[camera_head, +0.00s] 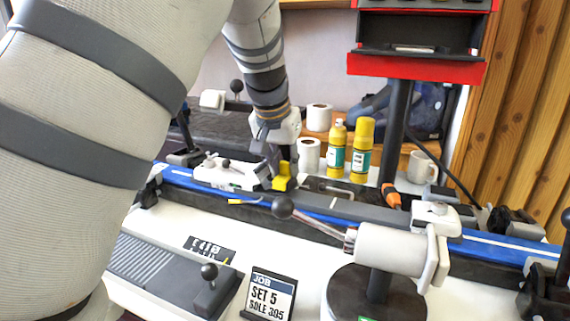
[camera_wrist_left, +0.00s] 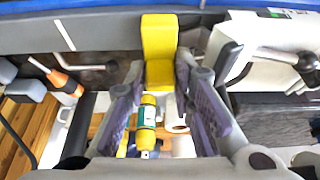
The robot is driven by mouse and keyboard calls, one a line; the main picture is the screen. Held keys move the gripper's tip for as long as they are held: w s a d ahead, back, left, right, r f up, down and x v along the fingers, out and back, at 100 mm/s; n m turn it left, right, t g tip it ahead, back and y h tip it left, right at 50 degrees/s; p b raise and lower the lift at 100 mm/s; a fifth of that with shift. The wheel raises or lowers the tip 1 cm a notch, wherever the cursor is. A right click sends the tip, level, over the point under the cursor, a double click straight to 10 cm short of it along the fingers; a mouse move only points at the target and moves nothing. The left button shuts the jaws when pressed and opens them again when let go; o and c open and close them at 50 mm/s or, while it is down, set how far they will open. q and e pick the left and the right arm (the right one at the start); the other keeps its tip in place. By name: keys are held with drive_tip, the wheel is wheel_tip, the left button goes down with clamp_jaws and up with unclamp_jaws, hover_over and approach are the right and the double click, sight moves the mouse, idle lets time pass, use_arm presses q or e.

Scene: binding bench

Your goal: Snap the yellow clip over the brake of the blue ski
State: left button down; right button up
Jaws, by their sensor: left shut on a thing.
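The yellow clip (camera_head: 284,178) is between the fingers of my left gripper (camera_head: 281,168), just above the bench's long ski assembly. In the left wrist view the clip (camera_wrist_left: 160,45) stands out past the fingertips (camera_wrist_left: 159,80), which are closed on its sides. The blue ski (camera_head: 484,247) runs across the bench below it. A white binding piece (camera_head: 225,174) is on the ski, left of the clip. A dark bent wire (camera_head: 327,187), which looks like a brake arm, lies right of the clip. I cannot tell whether the clip touches anything below. My right gripper is not in view.
A clamp with a ball-ended lever (camera_head: 390,250) stands in front. A job card (camera_head: 270,296) is at the front edge. Behind are yellow bottles (camera_head: 361,149), white rolls (camera_head: 309,154), a mug (camera_head: 421,168), an orange-handled tool (camera_head: 390,196) and a dark post (camera_head: 393,130).

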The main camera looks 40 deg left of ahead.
sight(285, 162)
use_arm(q)
drive_tip(key=shift+f, duration=1.05)
drive_tip(key=c, duration=1.3)
unclamp_jaws()
drive_tip(key=o, duration=0.5)
drive_tip(key=shift+r, duration=0.1)
drive_tip(key=shift+r, duration=0.1)
drive_tip(key=shift+a+r, duration=0.1)
drive_tip(key=shift+r, duration=4.8)
